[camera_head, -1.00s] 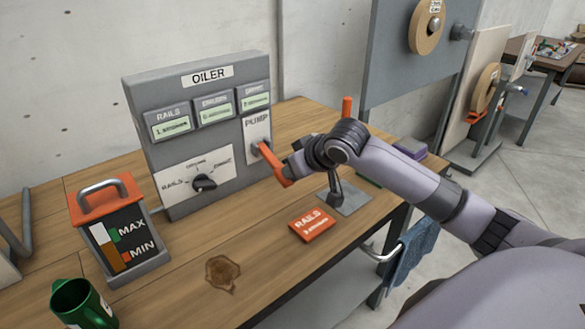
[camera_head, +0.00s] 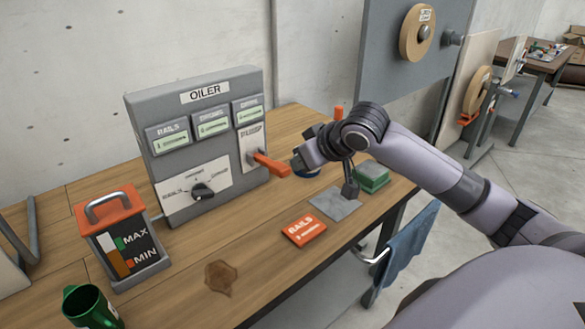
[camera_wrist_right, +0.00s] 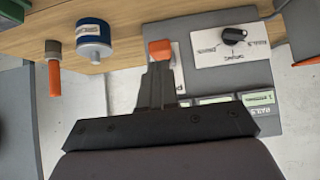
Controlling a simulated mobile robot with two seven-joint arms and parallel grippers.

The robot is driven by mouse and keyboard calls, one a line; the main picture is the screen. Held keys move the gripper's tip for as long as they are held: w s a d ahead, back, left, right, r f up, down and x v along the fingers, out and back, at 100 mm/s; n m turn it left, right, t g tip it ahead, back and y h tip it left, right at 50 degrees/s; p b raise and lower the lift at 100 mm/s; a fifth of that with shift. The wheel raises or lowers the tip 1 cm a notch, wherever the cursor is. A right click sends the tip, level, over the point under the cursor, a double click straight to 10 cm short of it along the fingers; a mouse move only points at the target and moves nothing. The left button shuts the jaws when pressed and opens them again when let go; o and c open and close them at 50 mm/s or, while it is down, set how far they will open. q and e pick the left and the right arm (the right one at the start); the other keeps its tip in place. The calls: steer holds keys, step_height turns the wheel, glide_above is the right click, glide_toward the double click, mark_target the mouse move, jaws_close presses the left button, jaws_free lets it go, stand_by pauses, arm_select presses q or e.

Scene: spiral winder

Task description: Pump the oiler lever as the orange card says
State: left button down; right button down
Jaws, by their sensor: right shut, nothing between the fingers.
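The grey oiler box (camera_head: 215,150) stands at the back of the wooden bench. Its orange lever (camera_head: 271,165) sticks out from the lower right of its front; the lever's orange end also shows in the wrist view (camera_wrist_right: 160,49). My right gripper (camera_head: 298,162) is shut and empty, close beside the lever's outer end; I cannot tell whether they touch. Its fingers (camera_wrist_right: 160,80) point at the lever in the wrist view. The orange card (camera_head: 304,227) lies on the bench and reads RAILS, its second line too small to read. The black selector knob (camera_head: 203,191) sits on the box's white dial plate.
An orange-topped oil container (camera_head: 123,240) with MAX and MIN marks and a green mug (camera_head: 90,307) stand at left. A blue and white can (camera_wrist_right: 93,40) is near the gripper.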

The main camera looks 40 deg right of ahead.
arm_select(q)
steer(key=shift+f, duration=0.1)
arm_select(e)
steer(key=shift+v, duration=2.25)
arm_select(q)
steer(key=shift+w, duration=0.1)
arm_select(e)
steer(key=shift+w+r, duration=0.15)
